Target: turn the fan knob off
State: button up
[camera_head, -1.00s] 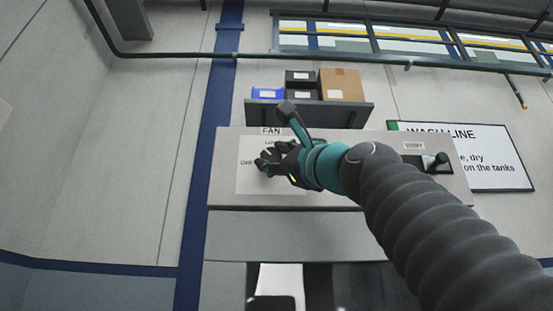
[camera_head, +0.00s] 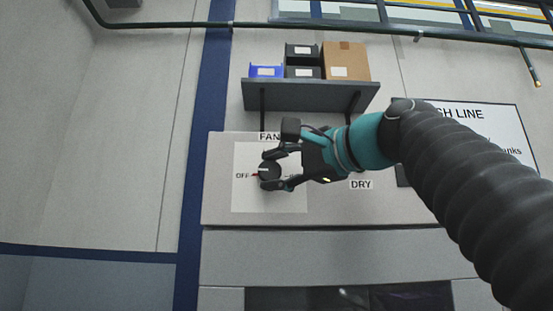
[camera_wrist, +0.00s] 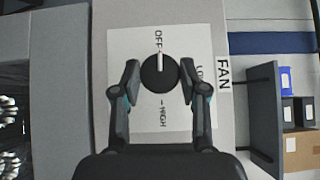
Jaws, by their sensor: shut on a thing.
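The fan knob (camera_head: 269,171) is a round black dial on a pale square plate (camera_head: 240,200) under the FAN label. It also shows in the wrist view (camera_wrist: 159,75). Its white mark points toward the word OFF, at the left in the head view and at the top in the wrist view. My gripper (camera_head: 273,169) reaches in from the right, with one finger above the knob and one below. In the wrist view my gripper (camera_wrist: 159,80) has a finger on each side of the knob, closed on it. The LOW label is partly hidden by a finger.
A shelf (camera_head: 310,97) with a blue bin (camera_head: 266,72), black bins and a cardboard box (camera_head: 345,62) juts out above the panel (camera_head: 220,215). A DRY label (camera_head: 361,184) is right of my gripper. The wall at the left is clear.

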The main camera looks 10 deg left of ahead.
dwell(0.4)
jog(key=o, duration=1.1)
jog(key=shift+h, duration=0.3)
jog(key=v, duration=1.2)
jog(key=shift+f, duration=0.1)
